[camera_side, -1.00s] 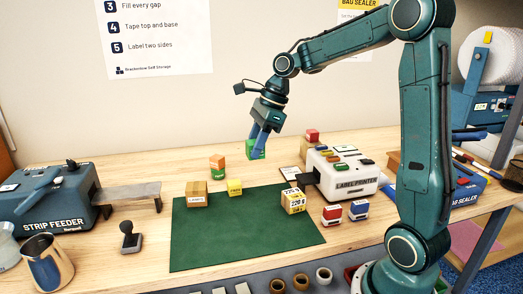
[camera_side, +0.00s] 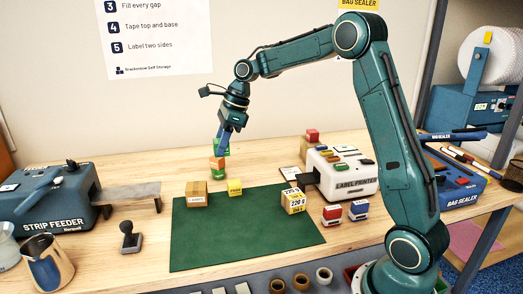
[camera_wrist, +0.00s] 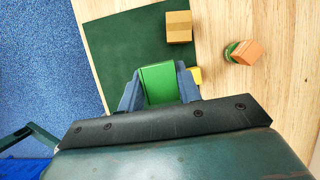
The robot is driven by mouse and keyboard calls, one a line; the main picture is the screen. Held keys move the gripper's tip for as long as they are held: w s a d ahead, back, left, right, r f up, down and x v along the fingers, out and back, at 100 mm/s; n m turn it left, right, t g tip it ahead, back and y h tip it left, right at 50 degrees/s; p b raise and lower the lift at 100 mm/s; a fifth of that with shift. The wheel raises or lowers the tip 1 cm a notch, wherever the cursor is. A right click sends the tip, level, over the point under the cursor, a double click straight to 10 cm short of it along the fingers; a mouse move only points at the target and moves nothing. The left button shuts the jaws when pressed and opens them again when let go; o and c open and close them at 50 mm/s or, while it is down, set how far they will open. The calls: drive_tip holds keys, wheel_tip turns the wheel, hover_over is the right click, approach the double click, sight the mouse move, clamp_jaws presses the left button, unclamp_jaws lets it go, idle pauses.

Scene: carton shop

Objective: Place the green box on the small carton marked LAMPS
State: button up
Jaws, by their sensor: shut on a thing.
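My gripper (camera_side: 221,142) is shut on the green box (camera_side: 224,150), held in the air above the back of the table. In the wrist view the green box (camera_wrist: 158,83) sits between both blue fingers. The small brown carton marked LAMPS (camera_side: 196,195) stands on the back left corner of the green mat, below and a little left of the held box. In the wrist view a taped carton (camera_wrist: 179,27), apparently the same one, lies ahead of the fingers with a bare top.
An orange and green stack (camera_side: 217,168) stands behind the mat, close under my gripper in the picture. A yellow box (camera_side: 235,188) and a 220 g carton (camera_side: 294,202) are on the mat (camera_side: 240,235). The label printer (camera_side: 342,175) stands right. The mat's front is clear.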

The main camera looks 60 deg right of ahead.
hover_over(191, 186)
drive_tip(key=s, duration=0.1)
wheel_tip(191, 186, down, 4)
drive_tip(key=shift+s+d+f, duration=0.1)
drive_tip(key=shift+d+f, duration=0.05)
drive_tip(key=shift+f, duration=1.15)
drive_tip(key=shift+w+d+f, duration=0.1)
drive_tip(key=shift+d+f, duration=0.05)
drive_tip(key=shift+f, duration=1.1)
drive_tip(key=shift+s+d+f, duration=0.1)
drive_tip(key=shift+d+f, duration=0.05)
drive_tip(key=shift+f, duration=1.15)
drive_tip(key=shift+f, duration=0.15)
drive_tip(key=o, duration=1)
drive_tip(key=v, duration=1.2)
drive_tip(key=shift+s, duration=0.1)
